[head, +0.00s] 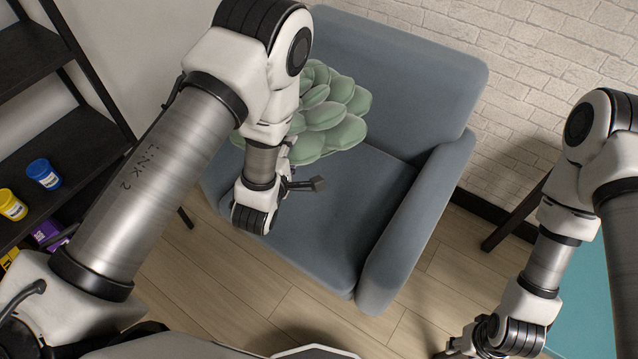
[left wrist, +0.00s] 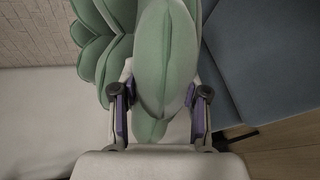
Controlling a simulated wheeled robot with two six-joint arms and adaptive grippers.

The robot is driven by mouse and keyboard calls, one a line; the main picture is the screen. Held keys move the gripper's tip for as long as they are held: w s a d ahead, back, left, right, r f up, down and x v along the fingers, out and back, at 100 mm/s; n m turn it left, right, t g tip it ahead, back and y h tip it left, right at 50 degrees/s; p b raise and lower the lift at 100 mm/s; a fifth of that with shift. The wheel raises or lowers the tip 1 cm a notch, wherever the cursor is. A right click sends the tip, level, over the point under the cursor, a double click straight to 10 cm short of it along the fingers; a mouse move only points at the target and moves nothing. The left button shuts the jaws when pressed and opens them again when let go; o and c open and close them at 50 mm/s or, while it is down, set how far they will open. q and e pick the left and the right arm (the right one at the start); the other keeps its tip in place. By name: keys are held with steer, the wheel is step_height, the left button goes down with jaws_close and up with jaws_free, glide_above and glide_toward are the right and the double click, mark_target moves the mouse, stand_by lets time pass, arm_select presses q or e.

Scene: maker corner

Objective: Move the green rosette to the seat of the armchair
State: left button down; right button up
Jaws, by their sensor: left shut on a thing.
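The green rosette (head: 330,125), a cushion of plump overlapping petals, is over the left rear part of the blue-grey armchair (head: 410,75), in front of the backrest. The armchair's seat (head: 325,220) shows bare in front of it. I cannot tell whether the rosette touches the seat. My left gripper (left wrist: 160,100) is shut on one petal of the rosette (left wrist: 165,45), with a purple-padded finger on each side. In the head view my left wrist hides most of that gripper and part of the rosette. My right gripper (head: 455,350) is at the bottom edge, partly cut off and apart from the chair.
A black shelf (head: 75,150) at the left holds a blue tub (head: 43,173) and a yellow tub (head: 12,205). A teal-topped table (head: 590,290) stands at the right. A white brick wall (head: 540,60) is behind the chair. Wooden floor (head: 240,300) lies open in front.

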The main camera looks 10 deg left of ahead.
arm_select(q)
steer(key=w+f+m+h+b, duration=0.1)
steer(key=w+f+b, duration=0.2)
steer(key=f+b, duration=0.75)
steer(key=w+f+h+b, duration=0.1)
steer(key=w+f+b, duration=0.3)
steer(key=f+b, duration=0.65)
steer(key=m+h+b, duration=0.4)
steer(key=b, duration=1.4)
glide_above(299, 226)
step_height(299, 226, down, 9)
step_height(299, 226, down, 10)
steer(key=b, duration=0.4)
steer(key=shift+w+a+r+b, duration=0.1)
steer(key=shift+r+b, duration=0.15)
steer(key=shift+b, duration=0.1)
steer(key=c, duration=0.6)
jaws_free()
steer(key=shift+f, duration=0.1)
